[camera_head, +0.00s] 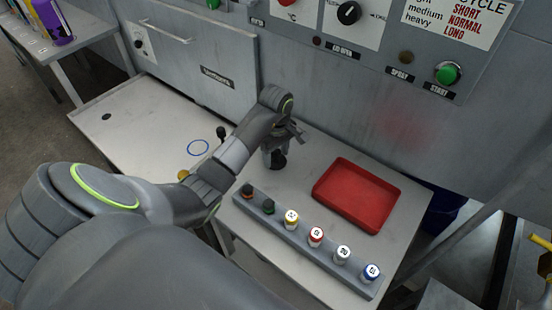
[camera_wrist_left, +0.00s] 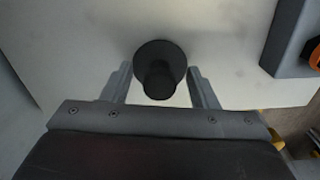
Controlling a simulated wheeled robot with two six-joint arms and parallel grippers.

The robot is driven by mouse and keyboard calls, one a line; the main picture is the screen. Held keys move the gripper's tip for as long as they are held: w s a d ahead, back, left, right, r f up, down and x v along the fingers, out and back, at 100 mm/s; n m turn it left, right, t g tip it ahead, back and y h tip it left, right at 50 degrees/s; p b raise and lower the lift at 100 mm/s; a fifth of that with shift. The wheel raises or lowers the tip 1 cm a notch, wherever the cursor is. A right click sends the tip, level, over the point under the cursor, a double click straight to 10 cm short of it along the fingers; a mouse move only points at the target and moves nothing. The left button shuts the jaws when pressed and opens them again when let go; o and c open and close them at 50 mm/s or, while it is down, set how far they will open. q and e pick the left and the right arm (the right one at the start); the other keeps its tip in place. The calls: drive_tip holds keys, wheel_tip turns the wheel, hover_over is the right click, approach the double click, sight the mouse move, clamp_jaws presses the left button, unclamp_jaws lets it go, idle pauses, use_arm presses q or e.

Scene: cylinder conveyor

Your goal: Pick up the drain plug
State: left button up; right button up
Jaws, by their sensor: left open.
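The drain plug looks like a black round piece with a wide disc and a narrower knob, and it shows in the left wrist view (camera_wrist_left: 160,58) between my finger tips. In the head view its dark body (camera_head: 277,161) sits on the light table top, just below my left gripper (camera_head: 282,146). My left gripper is open, with one finger on each side of the plug in the wrist view (camera_wrist_left: 160,78). I cannot tell whether the fingers touch it. My right gripper is not in view.
A red tray (camera_head: 357,194) lies to the right on the table. A grey rack (camera_head: 300,243) with several capped cylinders runs along the front edge. The grey machine panel (camera_head: 390,110) rises behind.

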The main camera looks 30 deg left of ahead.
use_arm(q)
clamp_jaws()
drive_tip(key=shift+r, duration=0.15)
